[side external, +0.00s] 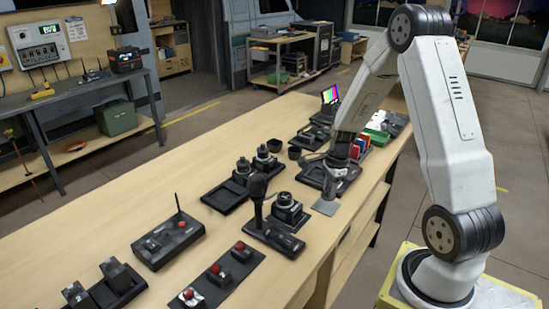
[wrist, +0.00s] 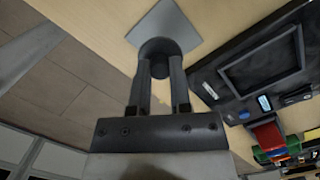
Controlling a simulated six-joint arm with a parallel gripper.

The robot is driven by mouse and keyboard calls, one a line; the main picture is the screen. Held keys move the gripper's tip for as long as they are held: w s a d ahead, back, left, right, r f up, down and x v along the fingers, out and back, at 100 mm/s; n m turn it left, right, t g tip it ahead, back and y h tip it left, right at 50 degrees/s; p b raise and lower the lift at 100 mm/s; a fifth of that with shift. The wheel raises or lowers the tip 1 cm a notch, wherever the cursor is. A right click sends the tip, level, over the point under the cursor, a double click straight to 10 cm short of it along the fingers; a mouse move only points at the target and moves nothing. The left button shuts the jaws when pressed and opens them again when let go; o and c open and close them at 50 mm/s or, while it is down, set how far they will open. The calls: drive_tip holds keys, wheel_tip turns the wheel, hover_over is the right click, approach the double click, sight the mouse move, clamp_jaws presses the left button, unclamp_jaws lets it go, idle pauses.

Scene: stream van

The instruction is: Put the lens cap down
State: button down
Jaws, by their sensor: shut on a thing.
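My gripper (wrist: 158,72) is shut on the lens cap (wrist: 160,47), a dark round piece between the fingertips in the wrist view. Beyond it is a grey square pad (wrist: 177,25) on the pale wooden bench; the cap overlaps the pad's near part in this view. I cannot tell whether the cap touches the pad. In the side view my gripper (side external: 331,180) points down just behind the grey pad (side external: 325,208), near the bench's right edge. The cap cannot be made out there.
A black tray-like device (wrist: 255,68) lies close to the right of my gripper. In the side view, a camera on a black plate (side external: 287,208) stands left of the pad. The bench's left side (side external: 130,195) is largely clear.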

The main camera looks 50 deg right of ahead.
drive_tip(key=shift+w+d+f, duration=0.1)
drive_tip(key=shift+w+f, duration=0.1)
drive_tip(key=shift+f, duration=1.6)
drive_tip(key=shift+f, duration=0.15)
drive_tip(key=c, duration=0.5)
unclamp_jaws()
drive_tip(key=shift+c, duration=0.2)
wheel_tip(320, 180, up, 12)
drive_tip(key=d, duration=0.1)
drive_tip(key=shift+s, duration=0.4)
